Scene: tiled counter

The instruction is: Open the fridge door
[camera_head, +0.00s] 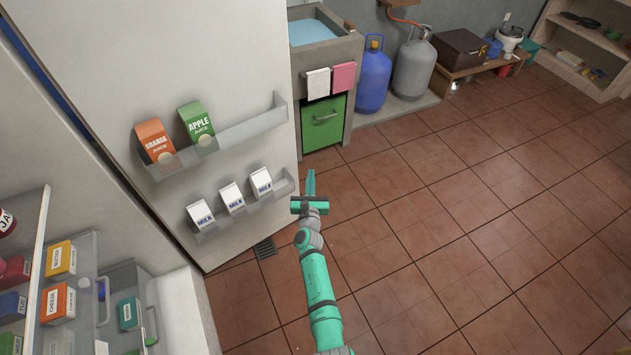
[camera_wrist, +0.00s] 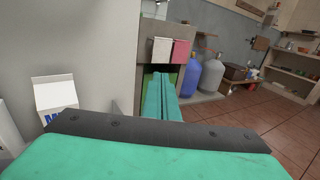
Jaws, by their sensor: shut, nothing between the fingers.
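The fridge door (camera_head: 100,75) stands wide open at the left of the head view, its inner side facing me. Its shelves hold an orange juice carton (camera_head: 156,142), an apple juice carton (camera_head: 196,123) and several milk cartons (camera_head: 232,198). The fridge interior (camera_head: 95,265) shows at lower left with packaged food. My gripper (camera_head: 311,176) is shut and empty, just right of the door's free edge, apart from it in the head view. In the wrist view the door (camera_wrist: 85,45) fills the left, with one milk carton (camera_wrist: 54,95) beside the shut fingers (camera_wrist: 160,85).
A sink unit (camera_head: 330,45) with a green cabinet door (camera_head: 323,125) and two towels stands beyond the door edge. Blue (camera_head: 373,80) and grey (camera_head: 413,68) gas cylinders stand right of it. A low bench and shelves are at the back right. The tiled floor (camera_head: 470,230) at right is clear.

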